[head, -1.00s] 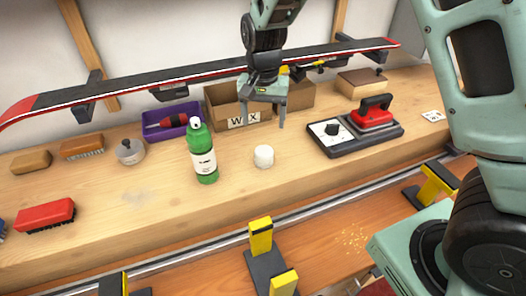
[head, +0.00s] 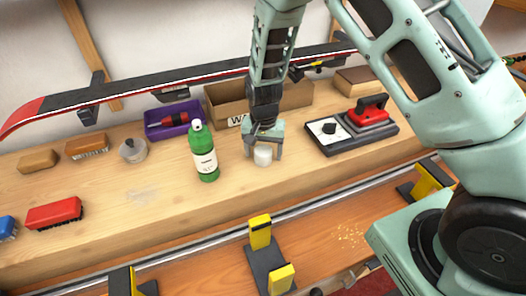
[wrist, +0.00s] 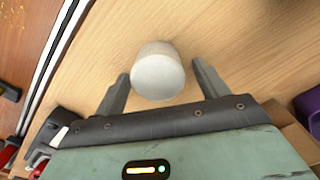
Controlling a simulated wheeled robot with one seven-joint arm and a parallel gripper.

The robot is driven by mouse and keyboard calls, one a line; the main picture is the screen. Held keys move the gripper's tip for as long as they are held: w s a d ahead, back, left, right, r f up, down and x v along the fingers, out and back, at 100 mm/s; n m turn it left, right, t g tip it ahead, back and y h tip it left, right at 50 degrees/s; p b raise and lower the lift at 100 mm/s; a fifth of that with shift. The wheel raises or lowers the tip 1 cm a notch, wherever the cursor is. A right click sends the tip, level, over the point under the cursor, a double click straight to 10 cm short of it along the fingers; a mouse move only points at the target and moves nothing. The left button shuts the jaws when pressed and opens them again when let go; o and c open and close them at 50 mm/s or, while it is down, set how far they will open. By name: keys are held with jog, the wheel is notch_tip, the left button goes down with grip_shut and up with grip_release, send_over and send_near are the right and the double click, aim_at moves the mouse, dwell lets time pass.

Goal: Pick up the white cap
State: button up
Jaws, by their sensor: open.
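The white cap (head: 263,155) stands on the wooden bench, just right of the green bottle (head: 202,152). In the wrist view the cap (wrist: 157,72) is a pale round cylinder at the mouth of the jaws. My gripper (head: 262,150) is low over the bench at the cap, with a finger on each side of it. In the wrist view my gripper (wrist: 160,85) is open, with a gap between each finger and the cap. The bottle's own top is also white.
A waxing iron (head: 369,113) on a dark base stands to the right. A cardboard box (head: 222,97) and a purple tray (head: 158,130) stand behind. A ski (head: 190,83) runs along the back. Bench to the cap's front is clear.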

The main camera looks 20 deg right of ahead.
jog(key=shift+c, duration=0.3)
jog(key=c, duration=0.6)
jog(key=shift+c, duration=0.2)
jog(key=shift+r, duration=0.1)
